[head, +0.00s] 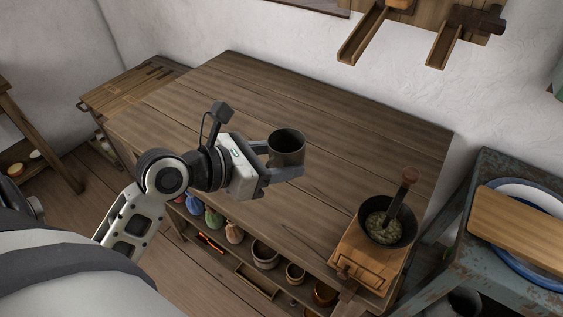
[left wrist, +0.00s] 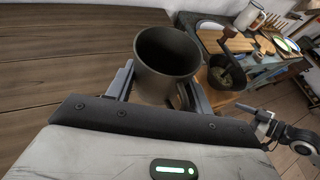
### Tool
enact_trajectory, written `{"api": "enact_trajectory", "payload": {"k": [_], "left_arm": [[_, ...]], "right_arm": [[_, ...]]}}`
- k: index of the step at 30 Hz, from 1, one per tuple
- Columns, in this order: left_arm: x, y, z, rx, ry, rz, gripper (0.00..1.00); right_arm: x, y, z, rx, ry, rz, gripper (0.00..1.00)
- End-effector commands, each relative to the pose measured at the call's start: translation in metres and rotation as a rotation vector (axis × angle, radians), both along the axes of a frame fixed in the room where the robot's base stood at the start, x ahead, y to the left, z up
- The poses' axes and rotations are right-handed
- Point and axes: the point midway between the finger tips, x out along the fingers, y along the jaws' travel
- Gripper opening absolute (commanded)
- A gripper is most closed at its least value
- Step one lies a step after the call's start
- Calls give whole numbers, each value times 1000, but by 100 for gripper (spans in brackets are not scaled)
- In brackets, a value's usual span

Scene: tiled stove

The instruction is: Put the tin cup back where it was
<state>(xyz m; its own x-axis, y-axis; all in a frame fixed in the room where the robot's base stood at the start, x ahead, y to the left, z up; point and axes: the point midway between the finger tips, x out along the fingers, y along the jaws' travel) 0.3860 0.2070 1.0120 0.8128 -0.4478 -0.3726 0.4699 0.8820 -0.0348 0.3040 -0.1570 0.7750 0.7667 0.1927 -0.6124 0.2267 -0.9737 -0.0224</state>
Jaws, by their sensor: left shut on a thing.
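The tin cup (head: 287,147) is a dark grey, open-topped cup, upright between the fingers of my left gripper (head: 284,160). The left gripper is shut on it, with one finger on each side. In the left wrist view the cup (left wrist: 168,62) shows its dark, empty-looking inside, and the left gripper (left wrist: 160,85) holds it from both sides. The cup is over the wooden table (head: 250,90); I cannot tell whether its base touches the tabletop.
A dark bowl (head: 372,235) with greenish contents and a wooden-handled tool stands on a board (head: 358,262) at the table's front right. A blue side table (head: 452,222) stands at right. The table's back and middle are clear.

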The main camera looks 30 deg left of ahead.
Motion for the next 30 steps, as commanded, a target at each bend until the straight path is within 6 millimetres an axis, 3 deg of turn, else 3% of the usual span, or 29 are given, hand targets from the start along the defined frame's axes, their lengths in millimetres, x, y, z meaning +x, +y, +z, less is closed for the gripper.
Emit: {"api": "enact_trajectory", "payload": {"k": [1, 4, 9, 12, 14, 25, 30], "left_arm": [[-10, 12, -16, 22, 15, -7, 28], [-24, 31, -34, 36, 13, -10, 28], [-38, 56, -49, 47, 5, 2, 28], [-36, 64, -53, 48, -2, 10, 28], [-28, 67, -57, 49, -5, 12, 28], [55, 86, -94, 48, -7, 17, 28], [78, 90, -130, 44, -5, 19, 28]], "right_arm": [[2, 0, 1, -1, -6, -1, 75], [4, -1, 2, 0, -10, -2, 75], [-8, 0, -5, 0, 18, 0, 75], [-11, 1, -7, 1, 25, 1, 75], [-11, 1, -7, 1, 25, 1, 75], [-5, 1, -3, 2, 12, 2, 75], [-5, 2, -10, 3, 9, 2, 75]]}}
